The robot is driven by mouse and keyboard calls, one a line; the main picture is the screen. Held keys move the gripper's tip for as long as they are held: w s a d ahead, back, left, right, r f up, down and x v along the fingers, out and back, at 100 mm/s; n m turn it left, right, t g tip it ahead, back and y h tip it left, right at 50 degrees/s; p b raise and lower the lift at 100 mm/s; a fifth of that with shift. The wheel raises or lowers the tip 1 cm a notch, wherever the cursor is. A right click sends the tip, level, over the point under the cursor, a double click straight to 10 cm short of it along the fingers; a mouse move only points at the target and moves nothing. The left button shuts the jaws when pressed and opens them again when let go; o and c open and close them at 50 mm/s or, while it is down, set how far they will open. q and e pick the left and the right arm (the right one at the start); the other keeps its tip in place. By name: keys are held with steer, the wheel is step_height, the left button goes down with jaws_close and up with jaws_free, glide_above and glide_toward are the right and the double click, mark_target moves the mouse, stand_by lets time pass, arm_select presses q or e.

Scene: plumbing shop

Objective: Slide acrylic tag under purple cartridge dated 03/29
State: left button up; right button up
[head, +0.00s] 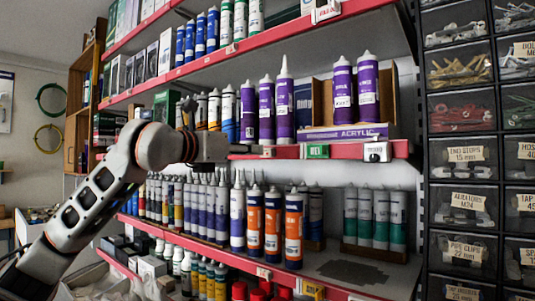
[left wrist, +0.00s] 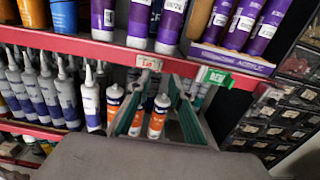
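Purple cartridges (head: 285,108) stand on the middle shelf, with two more purple cartridges (head: 367,90) on a box marked ACRYLIC (head: 345,133) to the right. White labels show on them, but I cannot read the dates. Small tags hang on the red shelf edge: a red-and-white tag (left wrist: 148,62) and a green tag (left wrist: 213,77). I cannot tell which is the acrylic tag. My left gripper (left wrist: 162,82) points at the shelf edge, its fingers apart and nothing visible between them. The red-and-white tag is just beyond its fingertips. My right gripper is out of view.
Below, orange-and-white cartridges (head: 272,228) and rows of grey tubes stand on the lower shelf. Drawers of small parts (head: 461,160) stand at the right. The lower shelf has bare room at right.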

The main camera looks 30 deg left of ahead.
mark_target(270, 152)
arm_select(q)
steer(key=w, duration=0.7)
steer(key=shift+d+f+p, duration=0.1)
steer(key=shift+d+p, duration=0.2)
steer(key=shift+d, duration=0.05)
steer(key=shift+c, duration=0.4)
jaws_close()
